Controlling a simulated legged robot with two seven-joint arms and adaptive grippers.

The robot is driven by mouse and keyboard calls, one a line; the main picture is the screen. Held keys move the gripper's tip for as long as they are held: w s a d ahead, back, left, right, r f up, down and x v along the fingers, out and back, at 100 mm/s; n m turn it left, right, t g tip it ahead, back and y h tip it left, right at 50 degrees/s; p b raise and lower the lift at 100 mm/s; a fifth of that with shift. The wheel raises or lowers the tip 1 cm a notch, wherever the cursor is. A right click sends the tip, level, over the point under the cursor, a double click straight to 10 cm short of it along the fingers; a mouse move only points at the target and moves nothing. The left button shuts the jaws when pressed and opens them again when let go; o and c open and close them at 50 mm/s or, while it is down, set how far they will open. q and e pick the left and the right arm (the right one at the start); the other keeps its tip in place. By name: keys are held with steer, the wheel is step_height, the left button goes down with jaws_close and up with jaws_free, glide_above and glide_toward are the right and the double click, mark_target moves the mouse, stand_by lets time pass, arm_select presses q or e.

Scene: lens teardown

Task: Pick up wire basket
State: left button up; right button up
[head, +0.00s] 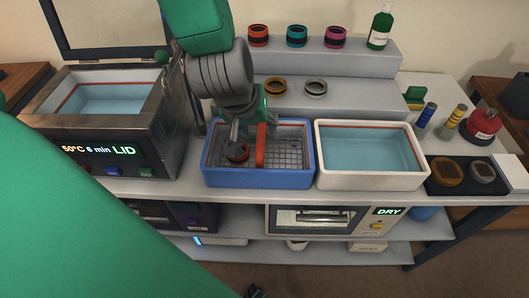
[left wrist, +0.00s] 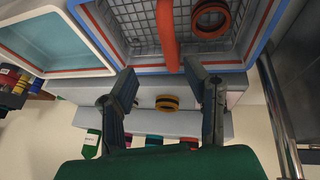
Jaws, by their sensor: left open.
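The wire basket (head: 285,155) sits inside a blue tub (head: 260,178) on the bench. Its red handle (head: 261,146) arches over it. The basket's grid also shows at the top of the left wrist view (left wrist: 140,30), with the handle (left wrist: 166,32) crossing it. A dark red ring (left wrist: 210,19) lies in the basket. My left gripper (head: 249,138) is over the tub, pointing down, with the handle close to its fingers. In the left wrist view its two fingers (left wrist: 160,78) are spread apart and empty, with the handle's end appearing between their tips.
A white tub of water (head: 371,181) stands close on the right. A heated bath with a raised lid (head: 75,135) stands on the left. Stepped shelves with coloured rings (head: 297,36) and a green bottle (head: 381,27) are behind.

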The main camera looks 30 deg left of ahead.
mark_target(259, 138)
arm_select(q)
steer(key=x, duration=0.4)
steer(key=shift+w+a, duration=0.2)
steer(key=shift+a, duration=0.15)
steer(key=shift+a+f, duration=0.15)
steer(key=shift+a, duration=0.05)
steer(key=x, duration=0.3)
steer(key=b+x, duration=0.1)
steer(key=shift+s+a+f, duration=0.15)
steer(key=shift+s+f, duration=0.05)
steer(key=shift+f, duration=0.15)
steer(key=shift+w+d+f, duration=0.2)
steer(key=shift+s+r, duration=0.1)
steer(key=shift+c, duration=0.8)
steer(key=c, duration=0.7)
steer(key=shift+a, duration=0.2)
jaws_close()
